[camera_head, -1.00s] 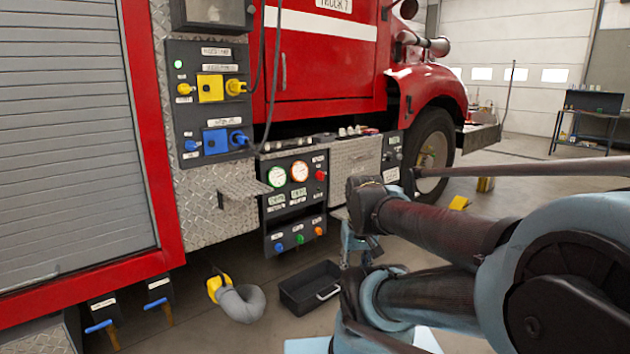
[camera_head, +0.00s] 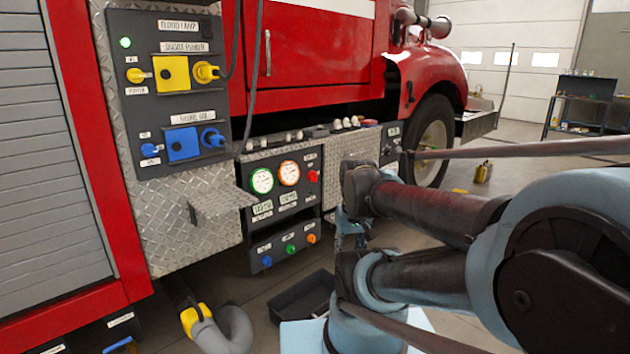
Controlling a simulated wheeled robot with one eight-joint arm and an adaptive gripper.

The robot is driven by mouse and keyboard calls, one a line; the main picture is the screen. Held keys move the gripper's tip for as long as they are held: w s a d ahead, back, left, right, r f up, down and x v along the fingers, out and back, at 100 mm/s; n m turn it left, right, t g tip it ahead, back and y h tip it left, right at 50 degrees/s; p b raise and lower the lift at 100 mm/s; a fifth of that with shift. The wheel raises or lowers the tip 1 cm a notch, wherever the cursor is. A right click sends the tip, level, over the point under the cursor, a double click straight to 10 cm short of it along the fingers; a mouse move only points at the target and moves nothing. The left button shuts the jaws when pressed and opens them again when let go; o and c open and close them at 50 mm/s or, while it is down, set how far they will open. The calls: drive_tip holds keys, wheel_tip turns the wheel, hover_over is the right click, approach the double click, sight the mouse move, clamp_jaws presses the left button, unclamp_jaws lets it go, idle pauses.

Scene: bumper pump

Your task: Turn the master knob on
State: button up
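No knob label reads clearly as "master", so I cannot tell which knob that is. The upper dark control panel (camera_head: 200,130) on the truck's side has a lit green light, a small yellow knob (camera_head: 137,75) and a small blue knob (camera_head: 149,150) at its left. Larger yellow and blue fittings sit to their right. The lower gauge panel (camera_head: 285,215) has two round lit gauges, a red knob (camera_head: 312,176) and blue, green and orange knobs along its bottom. My folded arm fills the right side, apart from both panels. I cannot make out my gripper.
A diamond-plate ledge (camera_head: 215,203) juts out below the upper panel. A black cable hangs beside that panel. A grey hose (camera_head: 235,330) with a yellow end and a black tray (camera_head: 300,298) are low in front of the truck. A front wheel (camera_head: 432,140) stands behind my arm.

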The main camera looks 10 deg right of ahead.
sight(316, 179)
drive_tip(key=o, duration=0.3)
drive_tip(key=shift+w, duration=0.1)
drive_tip(key=o, duration=0.4)
drive_tip(key=shift+s+r, duration=0.3)
drive_tip(key=shift+s, duration=0.05)
drive_tip(key=shift+o, duration=0.2)
drive_tip(key=w+a+r+n+t+y, duration=0.1)
drive_tip(key=w+a+r+y, duration=0.2)
drive_tip(key=w, duration=0.6)
drive_tip(key=w+a+r+n+t+y, duration=0.15)
drive_tip(key=w+r, duration=0.25)
drive_tip(key=w, duration=0.6)
drive_tip(key=w+t+y, duration=0.1)
drive_tip(key=w+y, duration=0.2)
drive_tip(key=w, duration=1.3)
drive_tip(key=w+d+f+n+t+y, duration=0.1)
drive_tip(key=w+d+f+t, duration=0.15)
drive_tip(key=w, duration=0.55)
drive_tip(key=w+d+f+n+t+y, duration=0.15)
drive_tip(key=w+d, duration=0.25)
drive_tip(key=w, duration=0.4)
drive_tip(key=w+d+f+t+y, duration=0.2)
drive_tip(key=w+d+f+t, duration=0.2)
drive_tip(key=w+d+f, duration=0.5)
drive_tip(key=x, duration=0.5)
drive_tip(key=f+x, duration=0.1)
drive_tip(key=x, duration=1)
drive_tip(key=shift+s+a+f, duration=0.1)
drive_tip(key=shift+f, duration=0.05)
